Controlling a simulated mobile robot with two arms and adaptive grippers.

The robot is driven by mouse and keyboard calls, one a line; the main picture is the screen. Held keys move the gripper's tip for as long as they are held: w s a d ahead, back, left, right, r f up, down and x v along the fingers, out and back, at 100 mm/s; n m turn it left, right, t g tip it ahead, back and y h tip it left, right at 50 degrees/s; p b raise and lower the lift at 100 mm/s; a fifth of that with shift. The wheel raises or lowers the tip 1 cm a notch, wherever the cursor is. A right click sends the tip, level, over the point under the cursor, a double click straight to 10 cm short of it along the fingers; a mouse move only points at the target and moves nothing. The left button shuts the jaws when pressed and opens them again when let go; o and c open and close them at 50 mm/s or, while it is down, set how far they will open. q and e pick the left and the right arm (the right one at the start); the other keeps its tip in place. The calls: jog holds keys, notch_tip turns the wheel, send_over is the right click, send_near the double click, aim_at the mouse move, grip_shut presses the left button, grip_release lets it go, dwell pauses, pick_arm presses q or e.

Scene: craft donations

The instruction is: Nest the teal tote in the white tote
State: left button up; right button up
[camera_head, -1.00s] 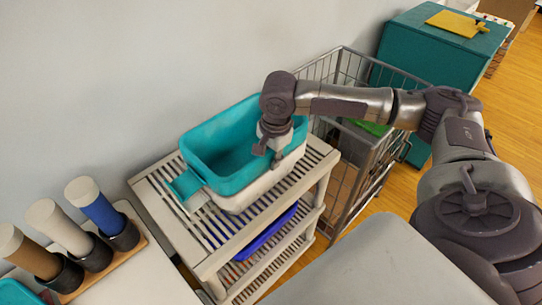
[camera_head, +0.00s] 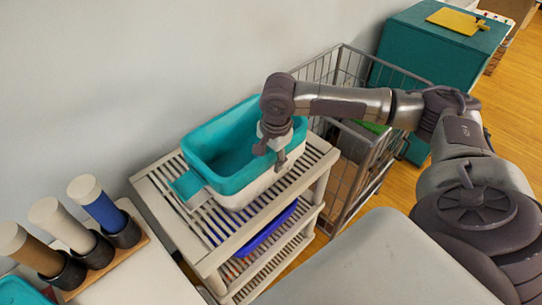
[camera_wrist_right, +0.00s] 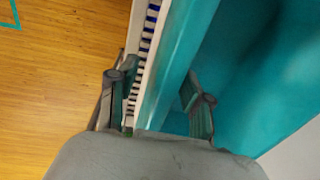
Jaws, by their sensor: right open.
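The teal tote (camera_head: 222,148) sits inside the white tote (camera_head: 243,196) on the top of a slatted shelf. The teal rim stands above the white wall, and a teal flap sticks out at its near left end. My right gripper (camera_head: 271,149) is open at the tote's right-hand wall. In the right wrist view the right gripper (camera_wrist_right: 155,100) has one finger inside the teal tote (camera_wrist_right: 235,75) and the other outside, with the wall between them. How deep the teal tote sits is hidden. My left gripper is not in view.
The slatted shelf (camera_head: 205,247) stands against the wall, with a blue item (camera_head: 268,226) on a lower level. A wire cart (camera_head: 352,172) stands just right of it. Several capped tubes (camera_head: 100,208) stand in a holder at the left. A teal cabinet (camera_head: 440,52) is behind.

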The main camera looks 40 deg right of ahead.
notch_tip(320, 180, up, 12)
jog(key=s, duration=0.1)
jog(key=shift+s, duration=0.15)
dwell(0.3)
jog(key=shift+d+f, duration=0.1)
